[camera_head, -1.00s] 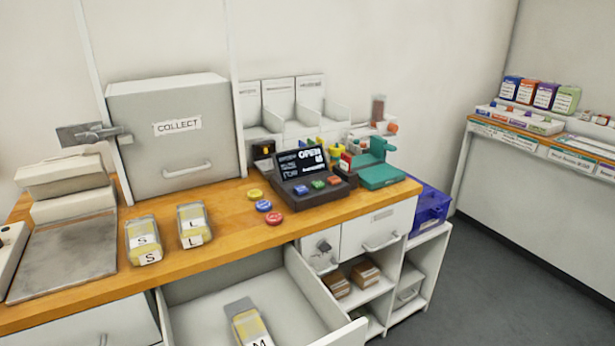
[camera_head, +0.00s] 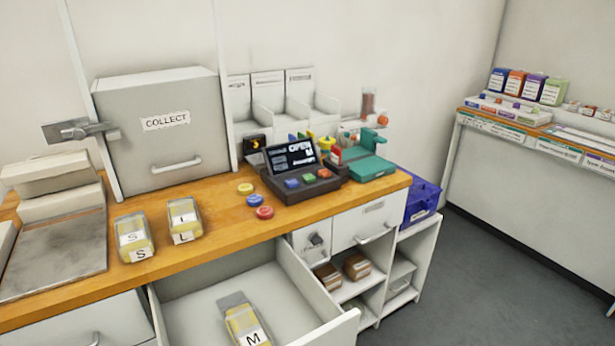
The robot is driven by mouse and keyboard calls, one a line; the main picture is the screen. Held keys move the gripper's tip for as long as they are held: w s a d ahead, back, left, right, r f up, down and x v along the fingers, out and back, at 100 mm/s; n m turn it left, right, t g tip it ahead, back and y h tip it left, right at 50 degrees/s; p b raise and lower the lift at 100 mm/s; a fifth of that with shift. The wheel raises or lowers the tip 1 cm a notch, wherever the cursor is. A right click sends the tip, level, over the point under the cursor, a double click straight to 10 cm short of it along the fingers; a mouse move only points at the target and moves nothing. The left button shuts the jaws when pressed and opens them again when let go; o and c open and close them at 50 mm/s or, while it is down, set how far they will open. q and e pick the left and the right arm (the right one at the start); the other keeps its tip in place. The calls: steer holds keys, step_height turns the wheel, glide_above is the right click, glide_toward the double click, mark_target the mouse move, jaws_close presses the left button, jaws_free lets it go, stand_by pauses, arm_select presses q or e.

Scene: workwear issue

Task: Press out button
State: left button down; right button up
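A dark console (camera_head: 305,182) with a tilted screen (camera_head: 291,156) stands on the wooden counter. The screen reads "OPEN" with smaller text that is hard to make out. On its front are a blue button (camera_head: 292,183), a green button (camera_head: 309,178) and a red-orange button (camera_head: 324,173); their labels are too small to read, so I cannot tell which is "out". Neither of my grippers is in view.
Yellow, blue and red discs (camera_head: 265,212) lie left of the console. Packs marked S (camera_head: 134,238) and L (camera_head: 184,220) stand on the counter. An open drawer (camera_head: 280,300) holds an M pack (camera_head: 243,322) and juts out in front. A grey COLLECT box (camera_head: 165,140) stands behind.

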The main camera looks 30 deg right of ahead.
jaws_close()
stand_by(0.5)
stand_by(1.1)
